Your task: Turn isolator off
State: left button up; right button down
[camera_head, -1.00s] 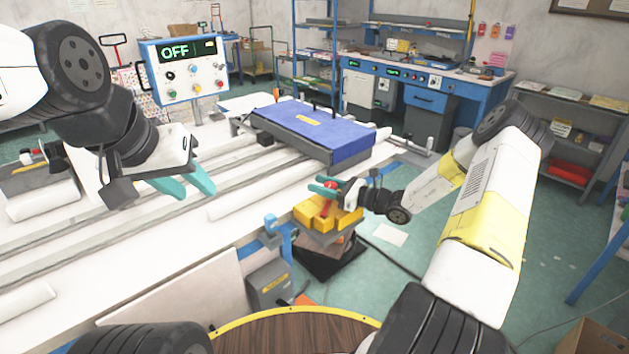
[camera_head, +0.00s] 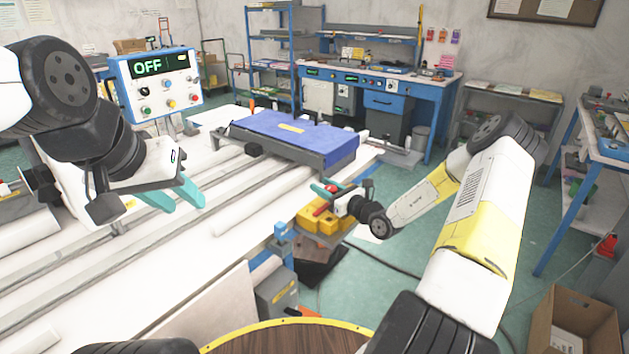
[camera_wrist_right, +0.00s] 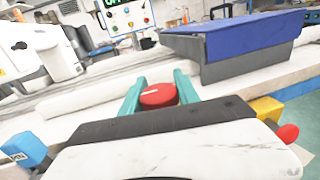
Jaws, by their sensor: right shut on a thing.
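The isolator is a yellow box (camera_head: 313,219) with a red handle (camera_head: 323,209) on top, beside the front edge of the white bench. My right gripper (camera_head: 328,192) is at the box, its teal fingers shut on the red handle. In the right wrist view the red handle (camera_wrist_right: 158,95) sits between the two teal fingers (camera_wrist_right: 159,92). Part of the yellow box (camera_wrist_right: 265,108) shows there behind the gripper body. My left gripper (camera_head: 177,194) is open and empty above the white bench, well away from the isolator.
A control panel (camera_head: 155,84) with a display reading OFF stands behind the bench. A blue-topped unit (camera_head: 290,138) lies on the white bench rails (camera_head: 262,200). A grey box (camera_head: 276,296) and a blue bracket stand below the isolator. A cardboard box (camera_head: 572,322) is at lower right.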

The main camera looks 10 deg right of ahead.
dwell(0.3)
jog(key=c, duration=0.9)
grip_release()
jog(key=v, duration=0.7)
jog(key=shift+s+d, duration=0.25)
jog(key=shift+s, duration=0.1)
